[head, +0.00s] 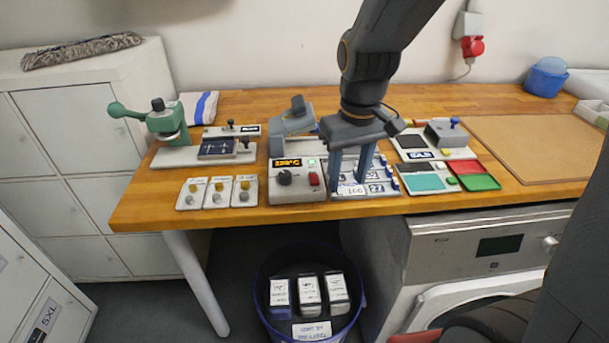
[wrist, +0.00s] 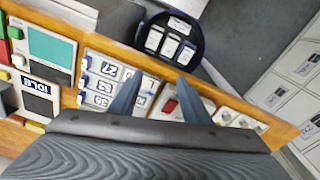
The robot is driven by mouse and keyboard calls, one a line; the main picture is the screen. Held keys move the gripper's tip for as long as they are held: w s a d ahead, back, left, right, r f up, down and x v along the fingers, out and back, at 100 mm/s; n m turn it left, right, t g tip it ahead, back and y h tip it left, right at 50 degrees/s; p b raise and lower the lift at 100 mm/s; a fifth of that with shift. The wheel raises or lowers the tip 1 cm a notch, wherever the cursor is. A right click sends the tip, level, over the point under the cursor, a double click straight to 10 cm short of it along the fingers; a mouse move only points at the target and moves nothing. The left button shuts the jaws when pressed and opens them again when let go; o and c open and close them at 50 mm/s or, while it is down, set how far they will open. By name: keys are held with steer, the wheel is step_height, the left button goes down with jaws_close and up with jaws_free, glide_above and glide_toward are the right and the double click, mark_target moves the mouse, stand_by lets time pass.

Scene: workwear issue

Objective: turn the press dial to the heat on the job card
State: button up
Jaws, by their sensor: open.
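The press control box (head: 297,190) stands near the front edge of the table, with a dark round dial (head: 284,178), an orange-lit display (head: 287,162) and a red switch (head: 313,179). The display's digits are too small to read surely. My gripper (head: 349,181) is open and empty, to the right of the box and apart from the dial, over a panel of numbered tiles (head: 382,188). A small white card (head: 351,190) with dark marks shows by the fingers; I cannot tell whether it is the job card. The wrist view shows the open fingers (wrist: 159,80) and the red switch (wrist: 170,105); the dial is hidden there.
Three small plates with knobs (head: 218,193) lie left of the box. A green hand press (head: 165,121) stands at the back left. Red and green pads (head: 478,182) lie to the right. A blue bin (head: 310,300) with labelled packs stands below the table edge. The brown board (head: 540,145) is bare.

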mark_target(285, 173)
steer(key=w+a+r+n, duration=0.1)
steer(key=w+a+n, duration=0.1)
steer(key=a, duration=0.2)
steer(key=w+a+r+n+b, duration=0.1)
steer(key=w+a, duration=0.2)
steer(key=a, duration=0.1)
steer(key=w+a+r+n+g+b, duration=0.1)
steer(key=w+a+r+n, duration=0.1)
steer(key=a, duration=0.3)
steer(key=shift+w+n, duration=0.3)
steer(key=shift+w, duration=0.3)
steer(key=shift+a+f, duration=0.1)
steer(key=shift+f, duration=0.1)
step_height(285, 173, down, 7)
steer(key=shift+f+p, duration=0.15)
steer(key=shift+p, duration=0.6)
steer(key=shift+c, duration=0.4)
steer(key=c, duration=1)
steer(key=shift+o, duration=0.2)
